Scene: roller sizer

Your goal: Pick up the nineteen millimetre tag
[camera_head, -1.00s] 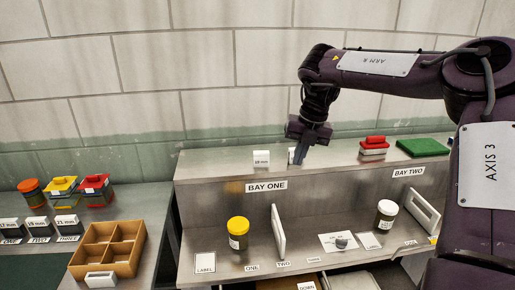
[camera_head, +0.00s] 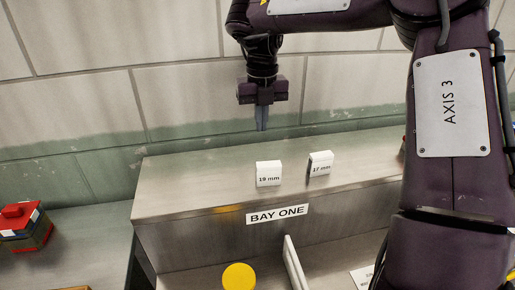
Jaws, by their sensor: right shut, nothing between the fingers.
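The nineteen millimetre tag (camera_head: 269,174) is a small white block with dark print that appears to read 19 mm. It stands upright on the top ledge above the BAY ONE label. A similar 17 mm tag (camera_head: 320,163) stands just to its right. My right gripper (camera_head: 262,127) points down above and slightly left of the nineteen millimetre tag in the picture, apart from it. Its dark fingers are shut with nothing between them. My left gripper is not in view.
The metal ledge (camera_head: 190,186) is bare left of the tags. Below it are a yellow lid (camera_head: 239,277) and an upright white divider (camera_head: 295,265). A red-topped stack (camera_head: 22,225) stands on the left bench. My right arm covers the right side.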

